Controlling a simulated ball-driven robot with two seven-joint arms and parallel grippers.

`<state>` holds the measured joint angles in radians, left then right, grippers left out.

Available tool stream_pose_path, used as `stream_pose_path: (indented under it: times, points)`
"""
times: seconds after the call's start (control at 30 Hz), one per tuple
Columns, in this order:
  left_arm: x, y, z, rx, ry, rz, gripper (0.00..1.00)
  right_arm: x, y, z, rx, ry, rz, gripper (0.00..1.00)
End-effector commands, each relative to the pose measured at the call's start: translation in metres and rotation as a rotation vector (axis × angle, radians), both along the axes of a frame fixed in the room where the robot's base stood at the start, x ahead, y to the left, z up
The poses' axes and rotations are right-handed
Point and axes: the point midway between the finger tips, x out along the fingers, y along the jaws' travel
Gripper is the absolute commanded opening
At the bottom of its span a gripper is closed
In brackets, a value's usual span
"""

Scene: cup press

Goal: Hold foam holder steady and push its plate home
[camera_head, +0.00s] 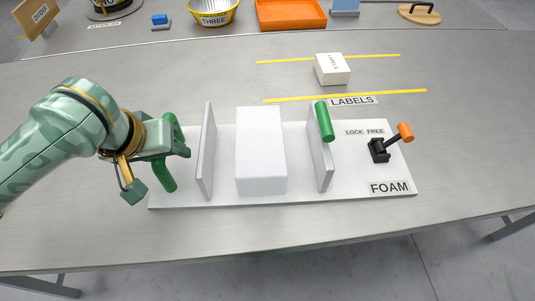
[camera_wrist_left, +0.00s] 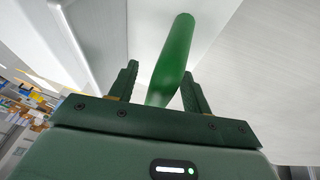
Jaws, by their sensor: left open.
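The foam holder is a white base board (camera_head: 300,197) marked FOAM. It carries a white foam block (camera_head: 261,150) between a left upright plate (camera_head: 206,155) and a right upright plate (camera_head: 321,160), with gaps on both sides of the block. A green handle (camera_head: 165,177) stands at the left and another green handle (camera_head: 324,121) is at the right plate. My left gripper (camera_head: 181,146) is at the left handle. In the left wrist view its open fingers (camera_wrist_left: 158,88) lie on either side of the green handle (camera_wrist_left: 175,58). My right gripper is not in view.
A black lever (camera_head: 379,150) with an orange knob (camera_head: 405,131) sits under the LOCK FREE label. A small white box (camera_head: 332,69) stands between yellow lines behind the board. A yellow bowl (camera_head: 213,10) and orange tray (camera_head: 291,13) are farther back. The table front is clear.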

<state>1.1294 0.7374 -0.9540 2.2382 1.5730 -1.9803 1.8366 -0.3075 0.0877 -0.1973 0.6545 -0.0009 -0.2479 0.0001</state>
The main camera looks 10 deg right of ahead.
Motion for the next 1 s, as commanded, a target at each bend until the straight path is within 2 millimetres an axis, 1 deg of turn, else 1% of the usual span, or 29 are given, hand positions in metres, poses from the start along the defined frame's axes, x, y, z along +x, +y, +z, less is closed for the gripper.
stream_pose_path:
  times: [0.1,0.13,0.17,0.2,0.27,0.3,0.47,1.0]
  points:
    - [-0.0001,-0.0001,0.0002,0.000,0.000,0.000,0.48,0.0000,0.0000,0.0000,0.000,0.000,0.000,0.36]
    - [-0.0001,-0.0001,0.0002,0.000,0.000,0.000,0.43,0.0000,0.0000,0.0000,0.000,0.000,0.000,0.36]
    - [-0.0001,-0.0001,0.0002,0.000,0.000,0.000,0.35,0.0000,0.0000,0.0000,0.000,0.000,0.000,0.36]
    - [-0.0001,0.0000,0.0003,0.000,0.000,0.000,0.23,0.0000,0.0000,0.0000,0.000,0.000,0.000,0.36]
    - [-0.0001,0.0000,0.0003,0.000,0.000,0.000,0.07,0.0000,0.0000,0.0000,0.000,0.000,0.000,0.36]
    - [-0.0001,0.0001,0.0003,0.000,0.000,0.000,0.00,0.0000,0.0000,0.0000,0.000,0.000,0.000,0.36]
    - [0.0003,-0.0006,0.0018,-0.005,-0.003,0.001,0.00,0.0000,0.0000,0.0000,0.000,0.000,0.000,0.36]
    - [-0.0004,-0.0008,-0.0023,-0.001,0.002,0.000,0.00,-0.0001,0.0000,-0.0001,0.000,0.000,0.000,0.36]
